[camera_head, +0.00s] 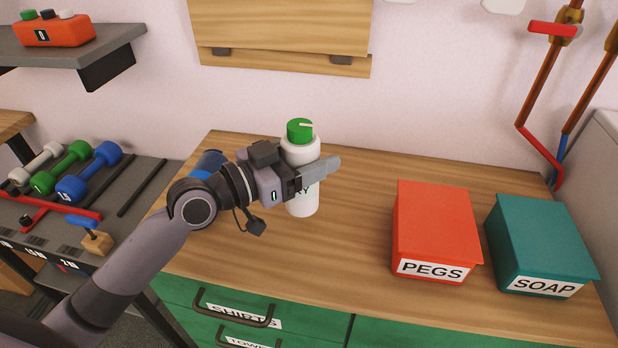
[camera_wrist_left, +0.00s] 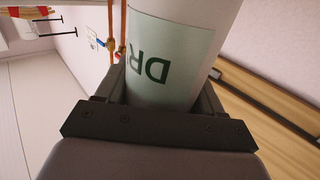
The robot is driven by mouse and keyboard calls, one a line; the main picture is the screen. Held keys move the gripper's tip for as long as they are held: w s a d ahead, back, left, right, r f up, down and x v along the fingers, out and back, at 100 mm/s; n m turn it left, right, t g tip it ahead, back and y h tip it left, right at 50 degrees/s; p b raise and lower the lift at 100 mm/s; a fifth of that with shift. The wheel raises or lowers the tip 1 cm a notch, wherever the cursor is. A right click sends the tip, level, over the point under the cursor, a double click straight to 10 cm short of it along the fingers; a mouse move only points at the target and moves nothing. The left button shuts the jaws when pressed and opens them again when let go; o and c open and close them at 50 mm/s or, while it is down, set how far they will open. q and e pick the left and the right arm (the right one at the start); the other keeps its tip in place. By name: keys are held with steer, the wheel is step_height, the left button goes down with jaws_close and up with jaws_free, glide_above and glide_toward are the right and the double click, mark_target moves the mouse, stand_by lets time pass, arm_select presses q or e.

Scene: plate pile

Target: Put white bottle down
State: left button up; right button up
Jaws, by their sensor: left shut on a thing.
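The white bottle (camera_head: 302,203) with a green cap stands upright over the wooden counter (camera_head: 360,255) in the head view. My left gripper (camera_head: 318,172) is shut around its middle, coming in from the left. The bottle also fills the upper middle of the left wrist view (camera_wrist_left: 175,45), with part of a label reading "DR" between the fingers. Whether the bottle's base touches the counter I cannot tell. A blue-topped thing (camera_head: 208,163) stands on the counter behind my left wrist, mostly hidden. My right gripper is not in view.
A red PEGS box (camera_head: 435,225) and a teal SOAP box (camera_head: 543,240) stand on the counter's right. Counter space between the bottle and the PEGS box is clear. Dumbbells (camera_head: 70,170) lie on a shelf at left. Pipes (camera_head: 545,90) run down the right wall.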

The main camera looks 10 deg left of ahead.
arm_select(q)
steer(key=shift+f+b, duration=0.6)
steer(key=shift+f, duration=1.65)
steer(key=shift+f, duration=0.15)
steer(key=o, duration=1.4)
